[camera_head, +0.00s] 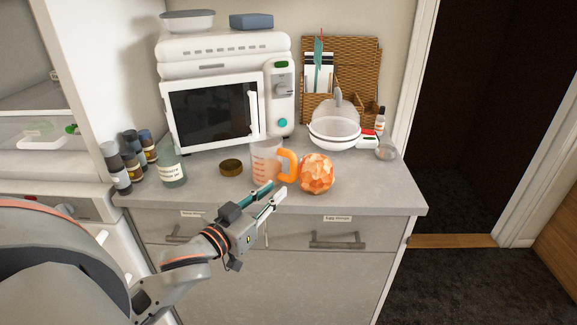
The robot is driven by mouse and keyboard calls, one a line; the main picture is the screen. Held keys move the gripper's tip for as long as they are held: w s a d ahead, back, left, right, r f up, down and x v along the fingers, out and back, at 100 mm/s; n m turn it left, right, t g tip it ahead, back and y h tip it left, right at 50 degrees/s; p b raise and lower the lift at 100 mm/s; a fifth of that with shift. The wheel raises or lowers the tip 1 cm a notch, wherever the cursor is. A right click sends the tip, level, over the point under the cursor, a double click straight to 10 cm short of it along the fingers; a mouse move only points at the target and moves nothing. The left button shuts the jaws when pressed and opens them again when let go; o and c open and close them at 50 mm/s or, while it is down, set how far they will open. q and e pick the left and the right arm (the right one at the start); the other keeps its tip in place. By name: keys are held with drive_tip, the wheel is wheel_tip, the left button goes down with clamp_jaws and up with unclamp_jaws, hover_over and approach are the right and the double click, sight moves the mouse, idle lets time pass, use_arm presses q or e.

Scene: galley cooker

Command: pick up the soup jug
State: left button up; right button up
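The soup jug (264,160) is a clear jug with orange markings and an orange handle on its right side. It stands upright on the grey counter, in front of the white microwave. My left gripper (277,190) is in front of the jug, near its lower right side and below the handle. Its two fingers are apart and nothing shows between them. The fingertips overlap the jug's lower edge in the picture; I cannot tell whether they touch it. My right gripper is not in view.
An orange faceted ball (317,174) sits close to the right of the jug handle. A brown round lid (231,167) and a labelled glass jar (171,166) are to the left. A white strainer (335,132) stands behind right. The counter's front right (385,195) is clear.

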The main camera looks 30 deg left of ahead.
sight(292, 168)
use_arm(q)
drive_tip(key=w, duration=0.1)
drive_tip(key=w+r, duration=0.1)
drive_tip(key=w, duration=0.1)
drive_tip(key=shift+w+a+r, duration=0.15)
drive_tip(key=shift+w+r, duration=0.2)
drive_tip(key=shift+w, duration=0.05)
drive_tip(key=w, duration=0.4)
drive_tip(key=shift+r, duration=0.15)
drive_tip(key=shift+w, duration=0.2)
clamp_jaws()
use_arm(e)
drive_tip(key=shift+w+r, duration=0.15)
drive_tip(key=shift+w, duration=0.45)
